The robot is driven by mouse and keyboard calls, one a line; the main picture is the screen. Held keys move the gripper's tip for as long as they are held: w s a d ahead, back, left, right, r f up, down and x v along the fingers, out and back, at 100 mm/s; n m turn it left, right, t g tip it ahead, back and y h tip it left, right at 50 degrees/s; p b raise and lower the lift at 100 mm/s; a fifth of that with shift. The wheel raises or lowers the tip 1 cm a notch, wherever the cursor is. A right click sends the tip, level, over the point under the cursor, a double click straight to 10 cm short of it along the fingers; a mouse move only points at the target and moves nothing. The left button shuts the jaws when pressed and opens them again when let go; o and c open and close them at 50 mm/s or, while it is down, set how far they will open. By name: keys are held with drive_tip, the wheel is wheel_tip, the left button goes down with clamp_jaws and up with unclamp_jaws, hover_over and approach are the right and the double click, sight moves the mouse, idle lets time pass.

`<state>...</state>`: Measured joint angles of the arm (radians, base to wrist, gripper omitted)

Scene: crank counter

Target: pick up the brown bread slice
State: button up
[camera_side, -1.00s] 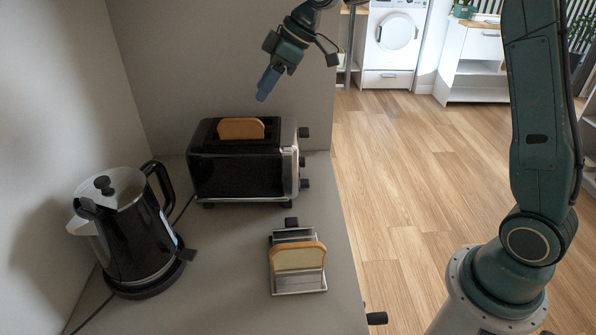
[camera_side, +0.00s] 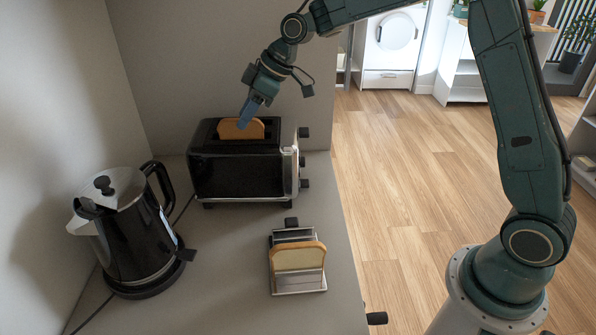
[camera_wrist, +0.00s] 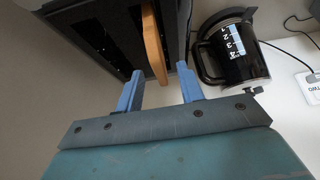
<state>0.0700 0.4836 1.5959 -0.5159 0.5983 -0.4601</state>
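A brown bread slice (camera_side: 232,129) stands upright in the slot of the black and silver toaster (camera_side: 240,175), its top edge above the toaster. In the wrist view the same slice (camera_wrist: 153,45) shows edge-on, lying between the lines of my two fingers. My gripper (camera_side: 243,117) is at the slice's top in the side view, in front of or over it. In the wrist view my gripper (camera_wrist: 158,80) has its two blue fingers apart, one on each side of the slice, with nothing clearly held. Whether a finger touches the slice cannot be told.
A second, paler bread slice (camera_side: 298,258) stands in a metal rack (camera_side: 300,286) in front of the toaster. A black kettle (camera_side: 137,235) stands at the left, with a cord behind it. The counter between kettle and rack is clear.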

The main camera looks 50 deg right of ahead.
drive_tip(key=shift+x, duration=0.9)
clamp_jaws()
